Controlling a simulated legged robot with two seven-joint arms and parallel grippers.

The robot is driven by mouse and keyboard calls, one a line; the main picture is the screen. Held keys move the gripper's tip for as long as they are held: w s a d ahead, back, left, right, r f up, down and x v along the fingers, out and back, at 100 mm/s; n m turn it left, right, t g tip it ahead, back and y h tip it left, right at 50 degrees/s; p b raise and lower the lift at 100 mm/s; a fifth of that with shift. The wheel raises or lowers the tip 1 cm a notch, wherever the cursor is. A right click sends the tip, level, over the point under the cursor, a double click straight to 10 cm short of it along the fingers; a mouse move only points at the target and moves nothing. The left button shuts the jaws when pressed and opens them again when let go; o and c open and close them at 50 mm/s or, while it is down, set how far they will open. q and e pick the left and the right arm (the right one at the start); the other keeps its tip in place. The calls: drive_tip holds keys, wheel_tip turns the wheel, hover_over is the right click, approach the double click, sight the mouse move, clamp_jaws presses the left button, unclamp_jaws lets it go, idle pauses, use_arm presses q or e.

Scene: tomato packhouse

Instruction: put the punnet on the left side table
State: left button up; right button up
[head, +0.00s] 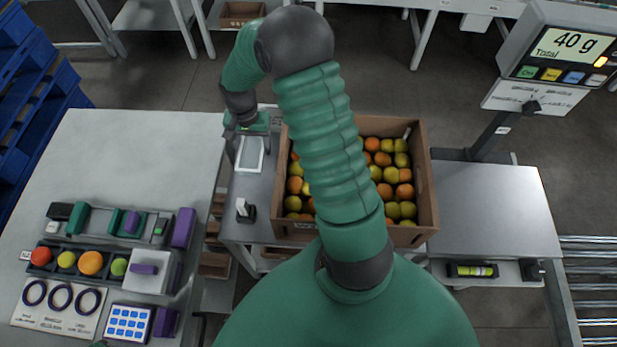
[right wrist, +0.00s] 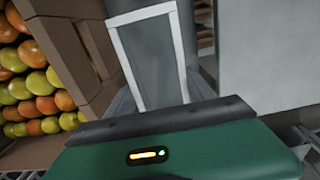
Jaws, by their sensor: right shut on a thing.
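The punnet (head: 249,168) is a shallow grey tray with a white rim. My right gripper (head: 248,131) is shut on its far end in the head view. The punnet shows over the narrow metal bench, between the left side table (head: 130,150) and the fruit crate; I cannot tell its height above the bench. In the right wrist view the punnet (right wrist: 118,35) stretches away from the dark edge of my gripper and looks empty. The left side table is pale, with its rear half bare. My left gripper is not in view.
A cardboard crate (head: 428,190) of orange and yellow fruit stands right of the punnet, partly hidden by my right arm. Fruit, purple blocks and a ring card (head: 60,308) fill the left table's front. A scale display (head: 565,45) reads 40 g.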

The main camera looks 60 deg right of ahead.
wheel_tip(320, 180, down, 10)
drive_tip(key=shift+s+r+b, duration=0.1)
drive_tip(key=shift+b, duration=0.5)
drive_tip(key=o, duration=1.3)
drive_tip(key=shift+d, duration=0.1)
